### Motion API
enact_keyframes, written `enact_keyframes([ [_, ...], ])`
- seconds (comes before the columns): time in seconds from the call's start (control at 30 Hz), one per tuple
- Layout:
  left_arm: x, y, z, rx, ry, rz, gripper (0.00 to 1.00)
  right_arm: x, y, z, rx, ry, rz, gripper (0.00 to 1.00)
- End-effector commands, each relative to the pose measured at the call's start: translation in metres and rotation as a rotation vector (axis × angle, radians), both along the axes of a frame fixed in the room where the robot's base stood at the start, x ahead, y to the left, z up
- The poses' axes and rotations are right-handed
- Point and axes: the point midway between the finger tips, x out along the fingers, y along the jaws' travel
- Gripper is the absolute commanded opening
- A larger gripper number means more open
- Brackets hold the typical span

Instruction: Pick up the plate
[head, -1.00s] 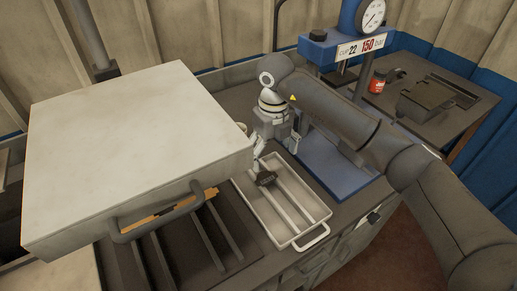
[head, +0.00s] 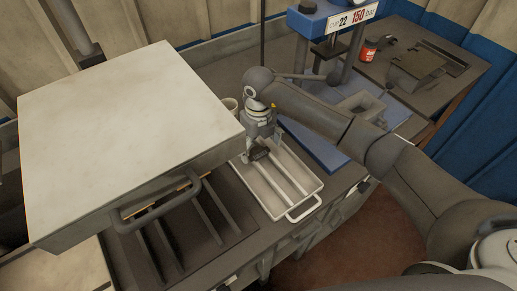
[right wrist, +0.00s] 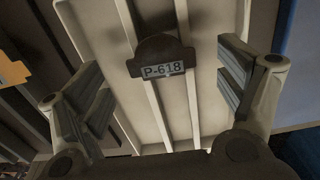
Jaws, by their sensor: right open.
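The plate (right wrist: 163,61) is a small dark piece with a "P-618" label. It sits in the pale tray (right wrist: 207,110), across its lengthwise rails. In the head view the plate (head: 259,154) shows as a small dark block near the far end of the tray (head: 309,184). My right gripper (right wrist: 163,88) is open, one finger on each side of the plate and apart from it. In the head view my right gripper (head: 257,146) is over the tray's far end, close to the plate. My left gripper is not in view.
A large pale box with a handle (head: 130,130) stands just left of the tray. A blue press (head: 338,22) stands at the back right. A red can (head: 369,49) is on the far-right bench. Slots (head: 185,235) lie front left.

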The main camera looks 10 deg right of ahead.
Motion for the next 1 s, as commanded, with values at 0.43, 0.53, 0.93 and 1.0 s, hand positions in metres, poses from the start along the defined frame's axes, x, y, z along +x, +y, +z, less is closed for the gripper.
enact_keyframes([
  [0.43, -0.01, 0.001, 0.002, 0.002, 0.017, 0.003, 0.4, 0.0, 0.0, -0.013, -0.001, -0.001, 0.0, 0.89],
  [0.53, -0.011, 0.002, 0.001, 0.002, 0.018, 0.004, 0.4, 0.0, 0.0, -0.014, -0.001, -0.001, 0.0, 0.89],
  [0.93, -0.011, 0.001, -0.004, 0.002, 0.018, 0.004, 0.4, 0.0, -0.001, -0.018, -0.001, 0.0, 0.0, 0.89],
  [1.0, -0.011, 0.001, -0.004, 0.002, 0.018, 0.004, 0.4, 0.0, 0.0, -0.018, -0.001, 0.0, 0.0, 0.89],
])
